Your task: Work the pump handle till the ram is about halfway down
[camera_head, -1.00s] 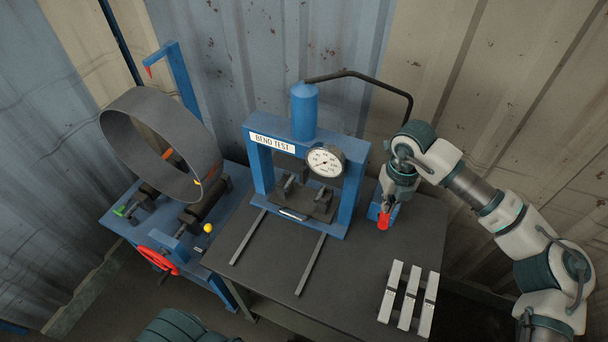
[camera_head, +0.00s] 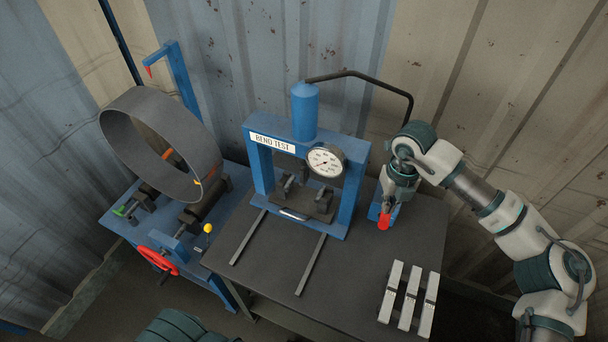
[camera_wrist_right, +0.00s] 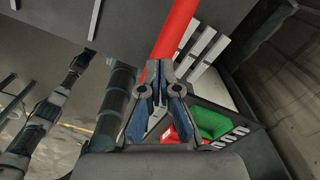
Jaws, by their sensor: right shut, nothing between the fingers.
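The blue bend-test press (camera_head: 262,165) stands on the dark table with a blue cylinder (camera_head: 304,112) on top and a round dial gauge (camera_head: 326,161) at its front. The ram below the crossbar is mostly hidden by the sign and gauge. The pump (camera_head: 374,211) is a small blue unit right of the press, partly covered by my right gripper (camera_head: 388,204). The red pump handle (camera_head: 383,222) shows just below that gripper. In the wrist view, the red handle (camera_wrist_right: 176,28) runs past the fingertips of the right gripper (camera_wrist_right: 158,68), which is shut and empty. I cannot tell whether they touch. My left gripper is out of view.
A black hose (camera_head: 362,74) arches from the cylinder toward the pump. Several pale bars (camera_head: 408,296) lie at the table's front right. A roller machine with a large grey ring (camera_head: 150,140) stands left. A corrugated wall is behind.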

